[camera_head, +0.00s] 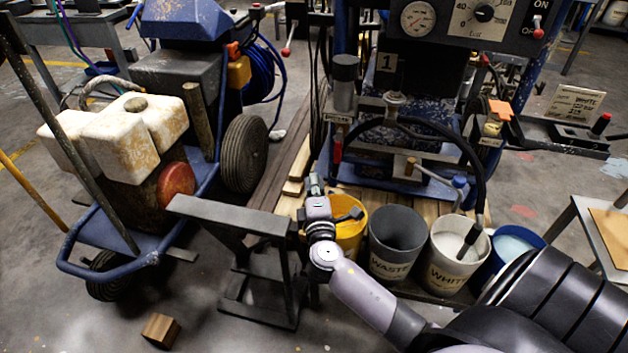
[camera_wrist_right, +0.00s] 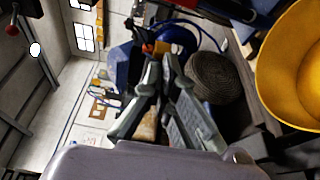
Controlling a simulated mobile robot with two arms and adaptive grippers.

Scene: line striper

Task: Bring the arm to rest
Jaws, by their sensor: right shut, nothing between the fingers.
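My right arm (camera_head: 366,296) reaches in from the lower right of the head view. Its gripper (camera_head: 315,184) is in front of the striper machine, beside the yellow bucket (camera_head: 351,231) and next to the end of a dark metal stand (camera_head: 232,216). In the right wrist view the gripper's fingers (camera_wrist_right: 161,70) come together at the tips, shut and empty. The yellow bucket shows at the right of that view (camera_wrist_right: 300,65). My left gripper is not in view.
A grey WASTE bucket (camera_head: 391,262), a WHITE bucket (camera_head: 446,267) and a blue bucket (camera_head: 536,243) stand right of the yellow one. A cart with white jugs (camera_head: 135,128) is at left. A wooden block (camera_head: 160,330) lies on the floor.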

